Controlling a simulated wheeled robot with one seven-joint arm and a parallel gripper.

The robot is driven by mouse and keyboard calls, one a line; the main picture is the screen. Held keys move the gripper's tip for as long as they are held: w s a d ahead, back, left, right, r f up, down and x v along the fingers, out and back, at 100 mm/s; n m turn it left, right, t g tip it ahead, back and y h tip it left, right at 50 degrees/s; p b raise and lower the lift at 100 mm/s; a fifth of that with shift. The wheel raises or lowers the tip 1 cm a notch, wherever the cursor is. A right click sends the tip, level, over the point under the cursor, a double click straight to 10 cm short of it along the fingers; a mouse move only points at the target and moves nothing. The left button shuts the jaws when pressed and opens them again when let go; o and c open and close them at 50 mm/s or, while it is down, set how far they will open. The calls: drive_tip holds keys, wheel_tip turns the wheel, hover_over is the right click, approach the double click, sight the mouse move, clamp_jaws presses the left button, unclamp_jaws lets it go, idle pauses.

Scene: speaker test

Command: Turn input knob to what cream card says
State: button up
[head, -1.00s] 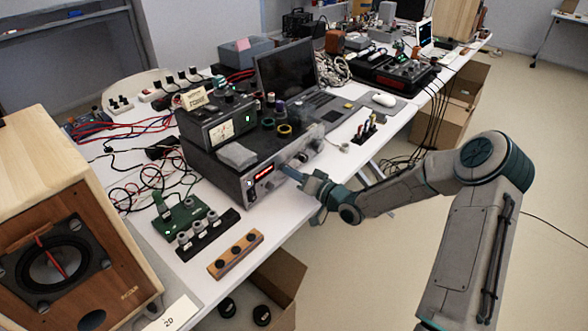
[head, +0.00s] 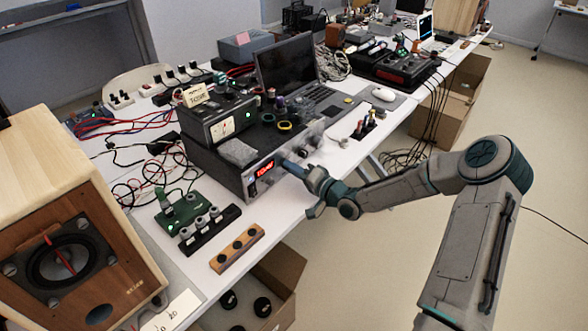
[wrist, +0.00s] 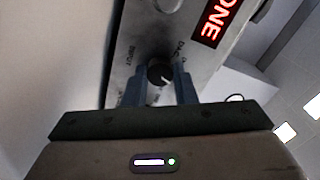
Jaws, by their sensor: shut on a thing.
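The amplifier-like unit (head: 232,180) stands on the table with its front panel facing right. Its red display (head: 265,170) appears to read "TONE"; the end "ONE" shows in the wrist view (wrist: 214,20). The dark input knob (wrist: 160,71) sits beside the label "INPUT", with a pale pointer mark on its face. My gripper (wrist: 160,88) has one finger on each side of the knob and is shut on it. In the head view my gripper (head: 284,163) hides the knob. The cream card (head: 196,95) stands on the meter box; its small lettering looks like "TONE".
A laptop (head: 290,75) is behind the unit. A wooden strip with dark knobs (head: 237,248) and a green circuit board (head: 180,212) lie in front. A speaker (head: 60,225) fills the left. Cables clutter the table; the floor at right is open.

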drive_tip(key=o, duration=1)
drive_tip(key=shift+d, duration=0.1)
drive_tip(key=v, duration=1.3)
drive_tip(key=shift+s+d, duration=0.25)
